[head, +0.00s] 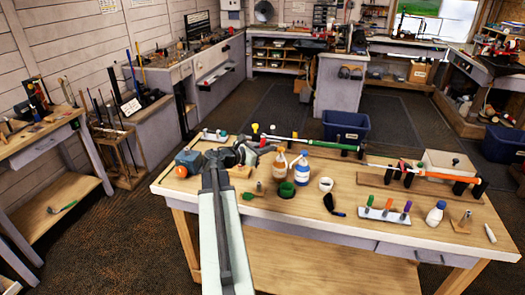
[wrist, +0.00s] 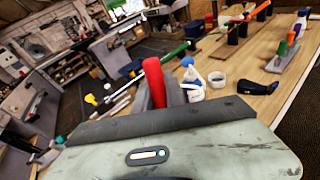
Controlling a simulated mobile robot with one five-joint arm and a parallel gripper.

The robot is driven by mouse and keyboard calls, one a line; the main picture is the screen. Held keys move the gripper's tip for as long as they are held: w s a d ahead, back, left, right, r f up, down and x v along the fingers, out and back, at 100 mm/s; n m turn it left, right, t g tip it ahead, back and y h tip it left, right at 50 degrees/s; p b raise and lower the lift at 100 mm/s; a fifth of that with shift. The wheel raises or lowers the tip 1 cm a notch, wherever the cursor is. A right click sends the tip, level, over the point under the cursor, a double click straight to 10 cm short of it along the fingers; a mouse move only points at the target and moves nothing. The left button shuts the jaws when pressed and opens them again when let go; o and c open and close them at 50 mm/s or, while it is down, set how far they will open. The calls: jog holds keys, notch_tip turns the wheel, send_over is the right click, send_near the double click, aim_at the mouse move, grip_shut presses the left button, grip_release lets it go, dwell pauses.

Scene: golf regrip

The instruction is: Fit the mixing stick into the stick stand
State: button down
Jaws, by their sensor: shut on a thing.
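My gripper (head: 250,152) is over the left part of the workbench, reaching away from me. In the wrist view, my gripper (wrist: 160,95) is shut on a red stick (wrist: 154,82), which stands up between the dark fingers. I take it for the mixing stick; its lower part is hidden by the jaws. In the head view only a small red bit shows beside the fingers. I cannot tell for certain which thing is the stick stand.
A rack of coloured handles (head: 385,214) is at right. Bare wood shows between.

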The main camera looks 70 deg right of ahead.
jog(key=h+b, duration=0.1)
jog(key=b, duration=0.1)
jog(key=w+f+n+g+h+b, duration=0.1)
jog(key=b, duration=0.2)
jog(key=shift+d, duration=0.25)
jog(key=shift+w, duration=0.1)
notch_tip(320, 180, down, 6)
jog(key=b, duration=0.5)
jog(key=shift+b, duration=0.4)
jog(key=shift+f, duration=0.15)
dwell(0.7)
jog(key=shift+f+b, duration=0.3)
jog(key=shift+b, duration=0.2)
jog(key=shift+f+b, duration=2.3)
